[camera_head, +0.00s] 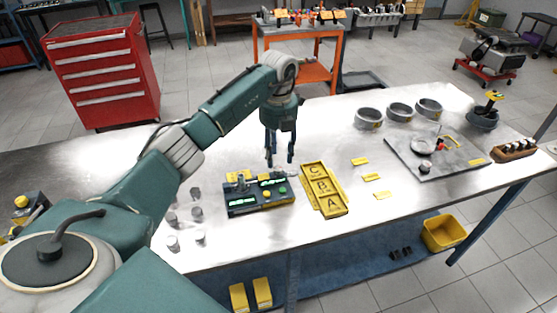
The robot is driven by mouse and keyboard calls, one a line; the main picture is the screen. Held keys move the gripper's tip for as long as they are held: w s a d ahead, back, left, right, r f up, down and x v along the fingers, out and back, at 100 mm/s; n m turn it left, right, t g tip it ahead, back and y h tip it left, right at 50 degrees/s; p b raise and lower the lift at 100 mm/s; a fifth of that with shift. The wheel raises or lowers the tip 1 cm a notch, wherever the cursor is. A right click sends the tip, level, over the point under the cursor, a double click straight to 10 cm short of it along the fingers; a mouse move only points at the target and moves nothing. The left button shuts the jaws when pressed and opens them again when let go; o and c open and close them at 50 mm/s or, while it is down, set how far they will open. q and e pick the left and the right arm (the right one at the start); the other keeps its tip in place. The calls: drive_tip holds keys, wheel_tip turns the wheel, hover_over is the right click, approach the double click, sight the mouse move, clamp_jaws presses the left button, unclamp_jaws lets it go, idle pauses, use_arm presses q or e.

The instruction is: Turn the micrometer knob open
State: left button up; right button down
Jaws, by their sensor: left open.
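My left gripper (280,162) points down over the worktable, behind the dark gauge box (258,206). Its two fingers are apart, with nothing clearly between them. The box has green displays, a green button, a yellow button and yellow labels. A small grey metal part (241,184) sits on the box's left side. It may be the micrometer, but it is too small to tell, and I cannot make out a knob. Another small grey shape lies just below the fingertips, and I cannot tell whether they touch it. My right gripper is not in view.
A yellow tray marked C, B, A (336,203) lies right of the box. Several small metal cylinders (196,211) stand to its left. Several yellow tags (371,177), grey rings (368,118) and a grey plate with parts (408,162) are farther right. The table's front right is clear.

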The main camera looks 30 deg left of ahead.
sight(278, 167)
use_arm(q)
drive_tip(key=shift+f+p, duration=0.45)
drive_tip(key=shift+f, duration=1.7)
clamp_jaws()
